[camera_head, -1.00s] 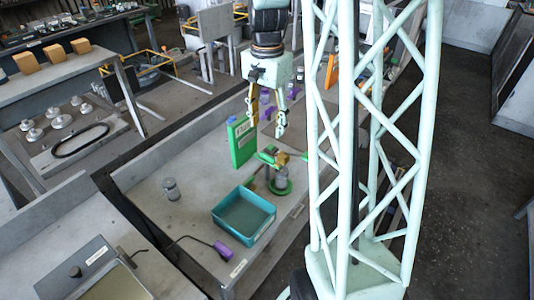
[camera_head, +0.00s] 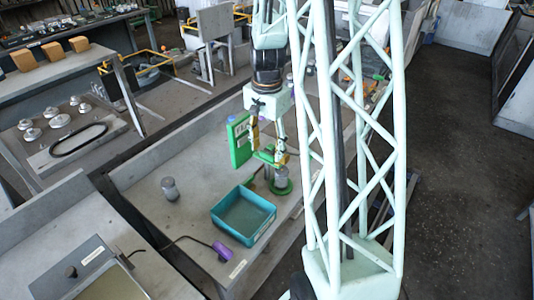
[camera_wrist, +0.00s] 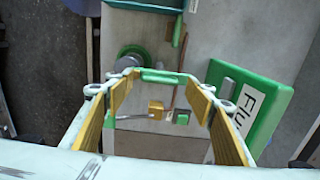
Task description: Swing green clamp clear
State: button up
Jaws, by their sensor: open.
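The green clamp (camera_head: 264,157) stands on the bench beside a round green base (camera_head: 281,188) with a grey cylinder on it. In the wrist view a green bar (camera_wrist: 160,76) lies between my fingertips, with a yellow block (camera_wrist: 156,109) and a small green block (camera_wrist: 182,118) below it in the picture. The round base (camera_wrist: 131,58) shows to their upper left. My gripper (camera_head: 268,154) is open and points down at the clamp, its fingers on either side. Whether a finger touches the clamp I cannot tell. My fingers partly hide the clamp in the head view.
A green panel (camera_wrist: 252,108) with a white label stands close to my right finger in the wrist view. A teal tray (camera_head: 243,214) sits in front of the clamp. A grey jar (camera_head: 170,188) and a purple-handled tool (camera_head: 222,251) lie left and front.

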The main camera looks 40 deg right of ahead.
jog(key=shift+f, duration=0.95)
jog(key=shift+c, duration=0.2)
jog(key=c, duration=0.8)
